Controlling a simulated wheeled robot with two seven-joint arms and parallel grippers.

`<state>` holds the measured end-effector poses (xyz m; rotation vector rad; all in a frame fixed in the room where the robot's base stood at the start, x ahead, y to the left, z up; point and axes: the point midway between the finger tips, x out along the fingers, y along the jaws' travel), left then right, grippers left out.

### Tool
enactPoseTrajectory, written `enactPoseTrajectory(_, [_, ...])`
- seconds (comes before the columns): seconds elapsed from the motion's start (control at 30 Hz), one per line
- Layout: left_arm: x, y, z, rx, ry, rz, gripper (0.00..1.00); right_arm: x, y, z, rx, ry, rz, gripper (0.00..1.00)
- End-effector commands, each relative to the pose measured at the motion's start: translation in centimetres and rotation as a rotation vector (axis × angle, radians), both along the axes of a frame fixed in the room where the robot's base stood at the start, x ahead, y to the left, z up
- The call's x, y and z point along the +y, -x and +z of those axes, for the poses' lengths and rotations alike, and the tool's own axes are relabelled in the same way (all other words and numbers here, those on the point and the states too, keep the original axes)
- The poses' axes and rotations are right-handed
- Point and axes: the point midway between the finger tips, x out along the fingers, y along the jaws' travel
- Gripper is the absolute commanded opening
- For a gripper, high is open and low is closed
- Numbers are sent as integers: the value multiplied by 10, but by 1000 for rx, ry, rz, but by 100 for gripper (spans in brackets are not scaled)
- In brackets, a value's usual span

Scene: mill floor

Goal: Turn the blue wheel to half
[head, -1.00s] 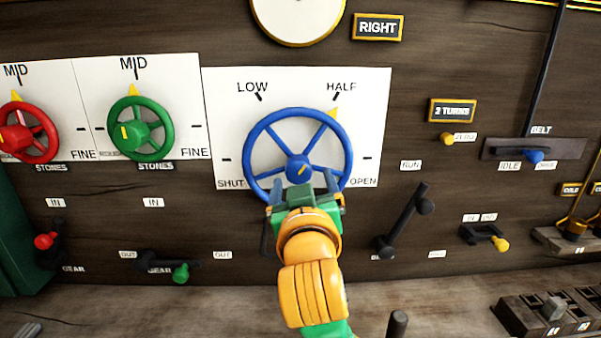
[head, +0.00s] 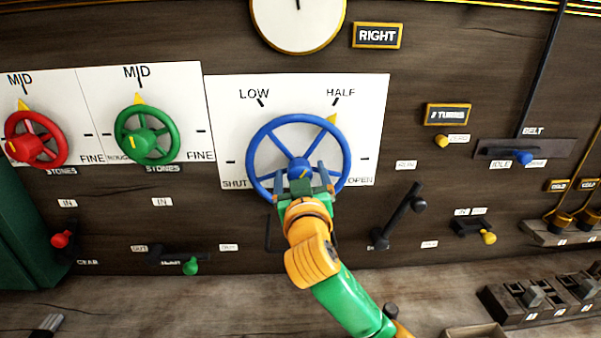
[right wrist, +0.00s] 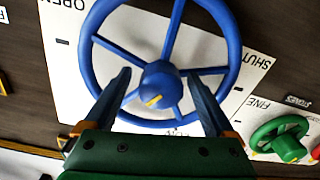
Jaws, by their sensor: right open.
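The blue wheel (head: 343,150) is mounted on a white dial plate (head: 225,115) marked SHUT, LOW, HALF and OPEN. Its yellow rim pointer (head: 332,118) is at the HALF mark. My right gripper (head: 301,178) is open in front of the wheel's lower part, its fingers at either side of the hub. In the right wrist view the blue wheel (right wrist: 91,65) appears upside down, and the hub (right wrist: 160,88) lies between the open fingers of the gripper (right wrist: 158,80). Contact cannot be told. The gripper hides the bottom of the rim in the head view. My left gripper is out of view.
A green wheel (head: 168,130) and a red wheel (head: 55,135) are to the left. A black lever (head: 400,215) stands close to the right of my arm. A clock-like dial (head: 298,20) is above. A wooden ledge (head: 200,305) runs below the panel.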

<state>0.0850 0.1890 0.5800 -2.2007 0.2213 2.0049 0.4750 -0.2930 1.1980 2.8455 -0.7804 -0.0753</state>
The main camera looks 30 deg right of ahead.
Motion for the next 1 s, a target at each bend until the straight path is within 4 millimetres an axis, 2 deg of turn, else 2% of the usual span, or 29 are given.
enactPoseTrajectory(0.03, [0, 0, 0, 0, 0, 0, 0, 0, 0, 0, 0, 0, 0, 81])
enactPoseTrajectory(0.3, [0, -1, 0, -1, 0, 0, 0, 0, 0, 0, 0, 0, 0, 8])
enactPoseTrajectory(0.33, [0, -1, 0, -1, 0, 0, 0, 0, 0, 0, 0, 0, 0, 4])
enactPoseTrajectory(0.5, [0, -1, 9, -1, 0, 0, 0, 0, 0, 2, 36, 53, 1, 4])
enactPoseTrajectory(0.67, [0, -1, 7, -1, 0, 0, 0, 0, 0, 0, 33, 56, 1, 4])
enactPoseTrajectory(0.7, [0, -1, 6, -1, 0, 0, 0, 0, 0, 1, 33, 56, 1, 62])
enactPoseTrajectory(0.8, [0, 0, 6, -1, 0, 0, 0, 0, 0, 0, 33, 56, 1, 89])
enactPoseTrajectory(1.0, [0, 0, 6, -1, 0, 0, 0, 0, 0, 0, 34, 55, 0, 89])
